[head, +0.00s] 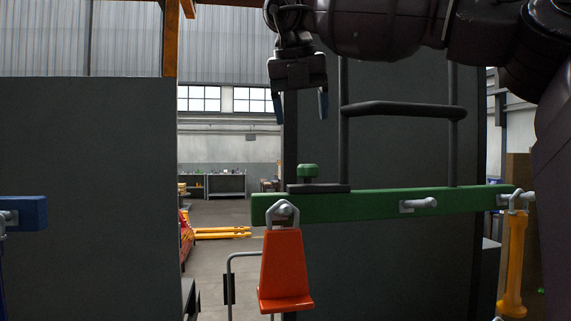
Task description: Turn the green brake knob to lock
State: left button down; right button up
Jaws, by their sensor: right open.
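The green brake knob (308,171) stands on a dark plate (318,188) on top of the green bar (380,204), near the bar's left end. My right gripper (300,108) hangs from the arm at the upper right, fingers pointing down. Its two blue-tipped fingers are apart and nothing is between them. It is above the knob in the picture, with a visible gap, and does not touch it. My left gripper is not in view.
An orange-red seat-shaped piece (285,270) hangs under the green bar's left end. A grey peg (419,204) sticks out of the bar. A black tubular frame (400,108) rises behind. A yellow part (514,262) hangs at the right. A blue bar (25,213) is at the left.

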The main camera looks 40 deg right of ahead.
aim_at(308, 171)
jog(key=x, duration=1)
jog(key=shift+w+d+f, duration=0.15)
jog(key=shift+f, duration=0.2)
jog(key=shift+c, duration=0.5)
jog(key=c, duration=0.8)
jog(key=shift+n, duration=0.3)
jog(key=n+t, duration=0.1)
jog(key=n, duration=0.1)
jog(key=n+y, duration=0.1)
jog(key=n, duration=0.1)
jog(key=shift+r+n+t+y, duration=0.1)
jog(key=shift+n+t+y, duration=0.2)
jog(key=shift+t, duration=0.1)
jog(key=shift+d+n+t+y, duration=0.15)
jog(key=shift+n+y, duration=0.35)
jog(key=shift+n, duration=0.8)
jog(key=shift+a+n+t+y, duration=0.15)
jog(key=shift+n+y, duration=0.35)
jog(key=shift+n, duration=0.8)
jog(key=shift+d, duration=0.1)
